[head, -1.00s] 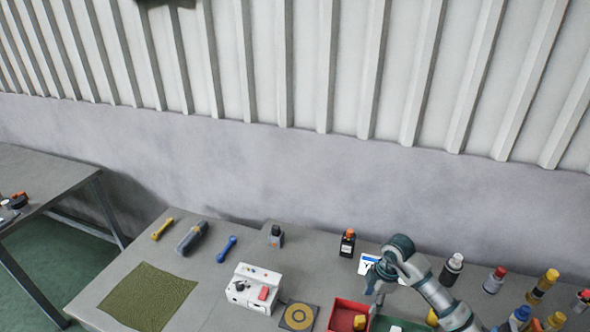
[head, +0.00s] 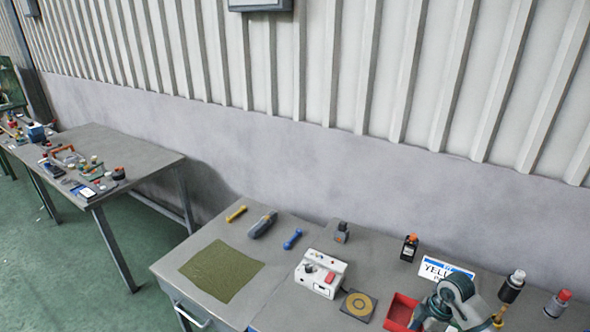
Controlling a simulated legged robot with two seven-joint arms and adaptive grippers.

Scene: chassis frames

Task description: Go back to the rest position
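My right arm shows at the lower right of the head view, bent over the workbench (head: 376,244). Its gripper (head: 424,316) is at the bottom edge, beside the red tray (head: 396,312), partly hidden and cut off. I cannot tell whether it is open or shut, or whether it touches anything. My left arm and gripper are not in view.
A white device (head: 319,274), a yellow ring plate (head: 358,305), a green mat (head: 221,270) and several tools lie on the bench. Bottles (head: 512,286) stand at right, near a "YELL…" sign (head: 445,269). A second table (head: 130,150) stands left, with floor between.

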